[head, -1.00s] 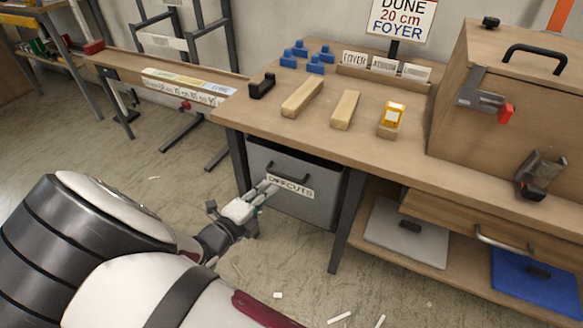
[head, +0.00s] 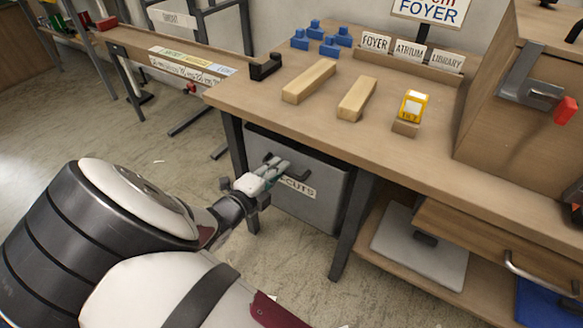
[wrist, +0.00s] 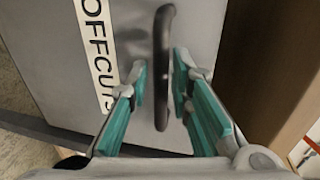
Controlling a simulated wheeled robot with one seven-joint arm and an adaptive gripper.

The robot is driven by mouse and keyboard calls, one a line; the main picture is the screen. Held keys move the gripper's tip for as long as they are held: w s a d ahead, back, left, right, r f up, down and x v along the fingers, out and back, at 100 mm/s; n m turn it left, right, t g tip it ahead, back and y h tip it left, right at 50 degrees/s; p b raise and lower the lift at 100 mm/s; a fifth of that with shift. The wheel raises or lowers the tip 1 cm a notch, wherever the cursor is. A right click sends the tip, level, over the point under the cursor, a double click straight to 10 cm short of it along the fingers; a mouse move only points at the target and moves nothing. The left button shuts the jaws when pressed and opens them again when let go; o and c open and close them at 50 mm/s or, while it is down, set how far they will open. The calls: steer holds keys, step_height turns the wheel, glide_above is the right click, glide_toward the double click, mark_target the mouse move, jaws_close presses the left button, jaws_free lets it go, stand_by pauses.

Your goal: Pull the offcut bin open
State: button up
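The offcut bin (head: 312,212) is a grey drawer-like box under the left end of the workbench. Its front carries a white OFFCUTS label, partly hidden by my gripper in the head view and showing in the wrist view (wrist: 96,45). A black bar handle (wrist: 162,70) stands on the front above the label. My gripper (head: 278,168) is at the handle. In the wrist view my gripper (wrist: 160,75) is open, with one teal-padded finger on each side of the handle and gaps visible. The bin looks shut under the bench top.
The bench top (head: 255,100) overhangs the bin, and a dark bench leg (head: 352,228) stands right of it. A wooden drawer (head: 480,235) and a shelf with a grey panel (head: 420,250) lie further right. The floor in front of the bin is mostly clear.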

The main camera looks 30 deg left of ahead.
steer(key=shift+w+d, duration=0.1)
steer(key=shift+w, duration=0.45)
jaws_close()
